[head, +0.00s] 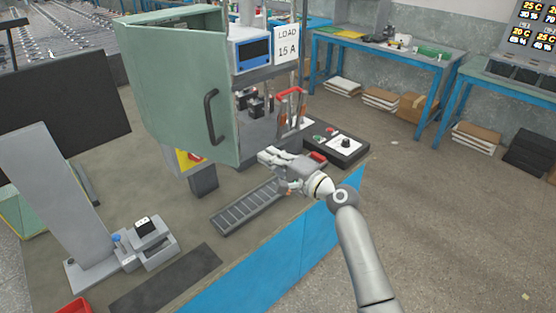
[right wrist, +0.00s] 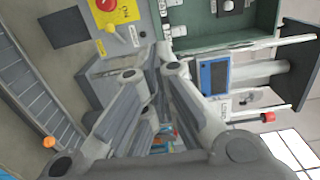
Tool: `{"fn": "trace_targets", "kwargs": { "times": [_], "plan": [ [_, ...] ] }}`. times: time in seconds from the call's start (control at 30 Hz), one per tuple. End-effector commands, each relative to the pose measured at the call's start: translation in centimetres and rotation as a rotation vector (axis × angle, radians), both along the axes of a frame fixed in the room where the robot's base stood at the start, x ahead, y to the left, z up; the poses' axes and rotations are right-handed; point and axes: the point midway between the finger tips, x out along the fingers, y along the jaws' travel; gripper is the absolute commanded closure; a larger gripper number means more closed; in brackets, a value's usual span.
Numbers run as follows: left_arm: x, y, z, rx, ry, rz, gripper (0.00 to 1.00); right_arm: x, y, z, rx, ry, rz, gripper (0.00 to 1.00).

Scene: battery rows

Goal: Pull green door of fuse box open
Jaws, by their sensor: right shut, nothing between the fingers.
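The green door (head: 175,85) of the fuse box stands ajar in the head view, with its dark curved handle (head: 212,116) near its right edge. Part of the box's inside shows to the right of that edge, with dark parts (head: 256,103) and a red handle (head: 289,93). My right gripper (head: 265,156) is shut and empty, low in front of the box, to the right of and below the door handle, apart from it. Its fingers also show in the right wrist view (right wrist: 151,74). My left gripper is out of view.
A blue-screened meter (head: 252,50) and a load sign (head: 287,45) are beside the door. A control box with a knob (head: 345,145) stands right of my gripper. A grey slotted strip (head: 248,207) lies on the bench below. Open floor (head: 450,220) is at the right.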

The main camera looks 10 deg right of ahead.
Motion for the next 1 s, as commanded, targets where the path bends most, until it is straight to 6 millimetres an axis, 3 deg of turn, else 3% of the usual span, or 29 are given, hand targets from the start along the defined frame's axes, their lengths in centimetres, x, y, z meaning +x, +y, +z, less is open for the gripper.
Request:
{"fn": "trace_targets", "kwargs": {
  "times": [0.33,0.4,0.6,1.0],
  "plan": [
    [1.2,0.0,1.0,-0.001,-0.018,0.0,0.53,4.0,3.3,0.2,0.001,0.001,0.002,1.0],
    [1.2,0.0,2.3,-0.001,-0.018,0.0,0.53,2.7,3.9,0.4,0.0,0.002,0.002,1.0],
    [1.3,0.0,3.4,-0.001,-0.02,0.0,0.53,1.0,4.8,0.2,-0.001,0.0,0.0,1.0],
    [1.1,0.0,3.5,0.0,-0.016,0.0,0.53,0.4,5.2,0.0,-0.002,-0.001,0.0,1.0]
  ]
}}
